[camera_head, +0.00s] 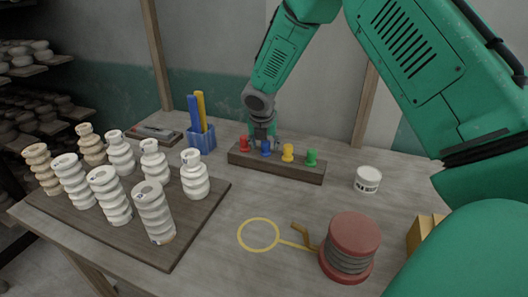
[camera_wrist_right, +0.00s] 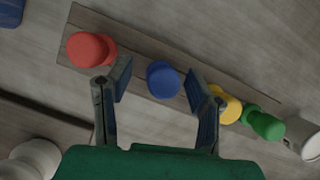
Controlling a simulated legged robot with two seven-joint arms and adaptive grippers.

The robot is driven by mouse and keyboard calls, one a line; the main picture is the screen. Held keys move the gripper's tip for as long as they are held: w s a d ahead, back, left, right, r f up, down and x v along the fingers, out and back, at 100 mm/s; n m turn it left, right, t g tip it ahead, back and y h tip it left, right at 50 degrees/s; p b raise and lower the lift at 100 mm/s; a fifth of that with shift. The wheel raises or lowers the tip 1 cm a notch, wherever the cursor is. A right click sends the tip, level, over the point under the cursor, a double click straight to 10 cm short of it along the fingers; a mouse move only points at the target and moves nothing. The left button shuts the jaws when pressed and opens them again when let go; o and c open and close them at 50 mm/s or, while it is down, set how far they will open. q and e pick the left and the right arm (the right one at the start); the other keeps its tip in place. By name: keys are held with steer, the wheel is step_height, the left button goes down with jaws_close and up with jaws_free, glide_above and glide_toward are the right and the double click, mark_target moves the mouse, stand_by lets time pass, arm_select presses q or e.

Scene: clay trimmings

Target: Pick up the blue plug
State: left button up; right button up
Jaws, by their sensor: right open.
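The blue plug (camera_head: 265,149) stands in a dark wooden block (camera_head: 300,173) between the red plug (camera_head: 244,143) and the yellow plug (camera_head: 288,152). My right gripper (camera_head: 264,140) is over the block at the blue plug. In the right wrist view the blue plug (camera_wrist_right: 163,79) lies between the two open fingers of the right gripper (camera_wrist_right: 160,90), with a gap to each finger. The left finger is near the red plug (camera_wrist_right: 91,49) and the right finger partly hides the yellow plug (camera_wrist_right: 227,106). My left gripper does not show.
The green plug (camera_head: 311,158) is at the block's right end. A blue holder (camera_head: 201,138) with tall sticks stands to the left. A white round container (camera_head: 367,179) is on the right. White ribbed pieces stand on a board (camera_head: 185,225). A red spool (camera_head: 349,245) sits in front.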

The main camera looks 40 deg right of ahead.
steer(key=shift+s+d, duration=0.1)
steer(key=shift+d, duration=0.15)
jaws_close()
